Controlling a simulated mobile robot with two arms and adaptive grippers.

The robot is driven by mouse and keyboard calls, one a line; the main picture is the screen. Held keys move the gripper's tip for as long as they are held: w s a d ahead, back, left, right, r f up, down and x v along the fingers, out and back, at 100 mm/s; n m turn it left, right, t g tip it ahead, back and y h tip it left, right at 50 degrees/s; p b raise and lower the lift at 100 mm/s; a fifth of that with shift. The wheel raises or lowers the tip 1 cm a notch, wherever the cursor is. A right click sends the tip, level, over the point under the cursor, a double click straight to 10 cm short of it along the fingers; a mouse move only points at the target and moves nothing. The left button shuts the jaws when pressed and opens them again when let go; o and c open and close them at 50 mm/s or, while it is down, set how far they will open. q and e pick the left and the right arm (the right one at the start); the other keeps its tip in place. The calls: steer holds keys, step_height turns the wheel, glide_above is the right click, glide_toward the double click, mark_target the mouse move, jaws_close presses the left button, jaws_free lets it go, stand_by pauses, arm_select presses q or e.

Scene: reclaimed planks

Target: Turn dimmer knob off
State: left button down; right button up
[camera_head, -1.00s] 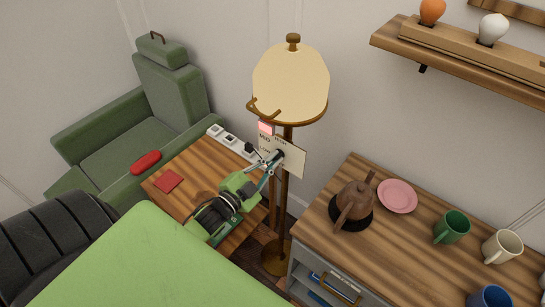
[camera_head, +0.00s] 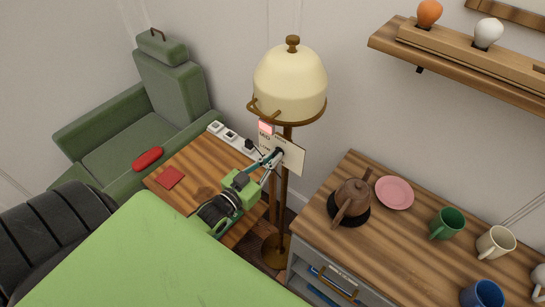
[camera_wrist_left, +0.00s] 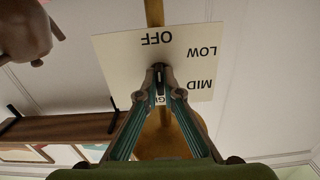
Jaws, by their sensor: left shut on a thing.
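The dimmer plate (camera_head: 293,160) is a cream panel on the brass lamp's post, with a small pink-red patch above its left part. In the left wrist view the plate (camera_wrist_left: 112,55) appears upside down, reading OFF, LOW and MID; another label is mostly hidden behind the fingers. My left gripper (camera_head: 271,159) is at the plate, shut on the small dark dimmer knob (camera_wrist_left: 159,70). The fingers cover most of the knob, so I cannot tell its setting. The lamp's shade (camera_head: 288,85) is pale cream with visible shading. My right gripper is not in view.
A wooden side table (camera_head: 195,158) holds a red square (camera_head: 169,178) and a white socket strip (camera_head: 229,134). A green armchair (camera_head: 130,130) stands behind it. A wall shelf (camera_head: 460,66) hangs above.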

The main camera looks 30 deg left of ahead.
arm_select(q)
steer(key=shift+f+n, duration=0.1)
steer(key=shift+n, duration=0.2)
steer(key=c, duration=2.2)
jaws_free()
steer(key=s, duration=0.8)
steer(key=s+a, duration=0.1)
steer(key=s, duration=0.3)
